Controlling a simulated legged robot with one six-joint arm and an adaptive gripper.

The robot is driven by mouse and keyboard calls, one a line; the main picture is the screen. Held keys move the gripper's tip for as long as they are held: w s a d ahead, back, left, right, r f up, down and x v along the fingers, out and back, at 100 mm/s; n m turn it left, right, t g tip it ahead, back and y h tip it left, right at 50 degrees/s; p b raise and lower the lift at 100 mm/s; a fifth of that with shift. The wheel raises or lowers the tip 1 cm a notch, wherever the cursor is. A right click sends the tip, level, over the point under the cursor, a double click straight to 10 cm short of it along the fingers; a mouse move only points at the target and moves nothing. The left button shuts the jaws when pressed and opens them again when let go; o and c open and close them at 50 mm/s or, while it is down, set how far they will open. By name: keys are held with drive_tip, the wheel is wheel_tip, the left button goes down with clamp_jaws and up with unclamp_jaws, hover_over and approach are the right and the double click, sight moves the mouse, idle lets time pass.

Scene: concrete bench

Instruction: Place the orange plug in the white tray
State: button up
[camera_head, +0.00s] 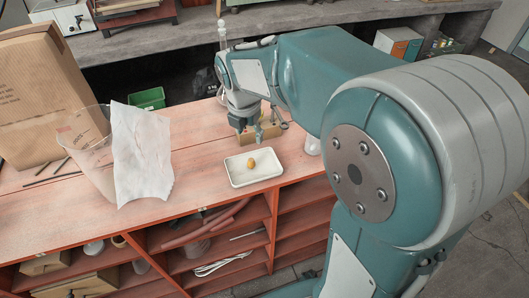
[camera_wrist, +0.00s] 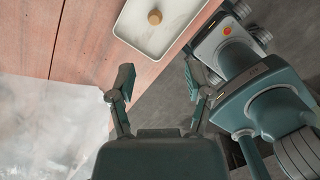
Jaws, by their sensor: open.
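The orange plug (camera_head: 251,163) is inside the white tray (camera_head: 240,181), a little right of its middle. In the wrist view the plug (camera_wrist: 155,17) shows as a small tan round thing within the tray (camera_wrist: 150,43). The tray lies near the front edge of the reddish wooden bench top. My gripper (camera_head: 248,136) is above the bench, behind the tray in the head view. In the wrist view its two fingers (camera_wrist: 158,88) are spread, with nothing between them, and the plug is beyond them.
A large paper bag (camera_head: 38,95), a clear container (camera_head: 88,150) and a white sheet (camera_head: 141,155) stand at the left. A green bin (camera_head: 147,98) is behind. A wooden block with holes (camera_head: 270,130) stands behind the tray. Bare bench top lies left of the tray.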

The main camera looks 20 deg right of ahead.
drive_tip(key=s+r+m+t, duration=0.2)
drive_tip(key=s+m, duration=0.7)
drive_tip(key=m, duration=0.3)
drive_tip(key=s+d+r+m+t+y, duration=0.1)
drive_tip(key=s+r+m+t, duration=0.1)
drive_tip(key=s+m, duration=0.8)
drive_tip(key=r+m, duration=0.1)
drive_tip(key=m, duration=0.2)
drive_tip(key=shift+d+r+m, duration=0.15)
drive_tip(key=shift+r+m, duration=0.05)
drive_tip(key=shift+m, duration=0.1)
drive_tip(key=shift+d, duration=0.15)
